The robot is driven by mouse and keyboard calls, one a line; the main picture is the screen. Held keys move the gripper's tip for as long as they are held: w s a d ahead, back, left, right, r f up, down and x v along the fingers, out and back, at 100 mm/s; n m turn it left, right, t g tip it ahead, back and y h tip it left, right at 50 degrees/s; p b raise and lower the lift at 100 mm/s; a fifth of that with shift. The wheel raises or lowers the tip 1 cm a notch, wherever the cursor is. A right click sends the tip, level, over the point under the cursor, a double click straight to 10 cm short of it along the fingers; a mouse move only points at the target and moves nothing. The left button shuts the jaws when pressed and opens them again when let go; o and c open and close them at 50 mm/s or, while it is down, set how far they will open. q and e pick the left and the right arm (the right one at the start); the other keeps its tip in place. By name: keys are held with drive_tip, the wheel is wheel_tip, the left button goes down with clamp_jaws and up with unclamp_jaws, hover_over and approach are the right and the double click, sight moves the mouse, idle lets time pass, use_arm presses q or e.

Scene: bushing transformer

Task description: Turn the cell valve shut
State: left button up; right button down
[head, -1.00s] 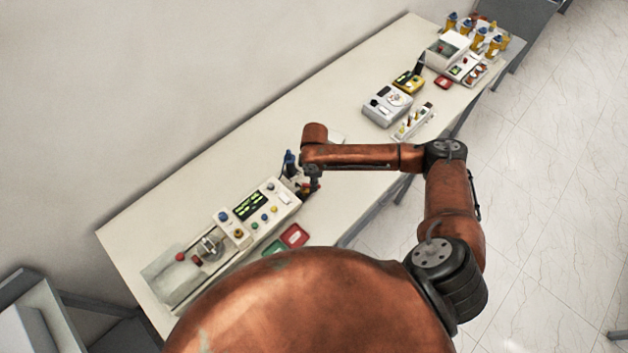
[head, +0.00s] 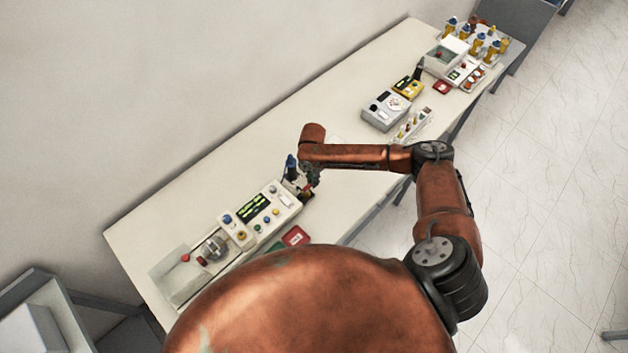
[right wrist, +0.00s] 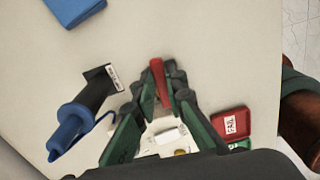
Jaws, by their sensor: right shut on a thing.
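The cell valve shows as a slim red handle (right wrist: 158,82) in the right wrist view, between my right gripper's fingertips. My right gripper (right wrist: 157,92) is shut on this red handle. In the head view the right gripper (head: 308,188) points down at the right end of the long white console, its fingers small and partly hidden by the wrist. The valve's body and the angle of its turn cannot be made out. My left gripper is not in view.
A blue-handled tool (right wrist: 80,118) in a dark labelled holder stands close beside the gripper. A red tray (right wrist: 231,122) lies on the other side. The white console (head: 268,208) has a green display. More instruments (head: 387,110) stand farther along the table; bare tabletop (head: 240,150) lies behind the console.

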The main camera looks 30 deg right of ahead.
drive_tip(key=shift+w+a+n, duration=0.15)
drive_tip(key=shift+n, duration=0.35)
drive_tip(key=c, duration=2)
unclamp_jaws()
drive_tip(key=shift+o, duration=0.2)
wheel_tip(320, 180, up, 12)
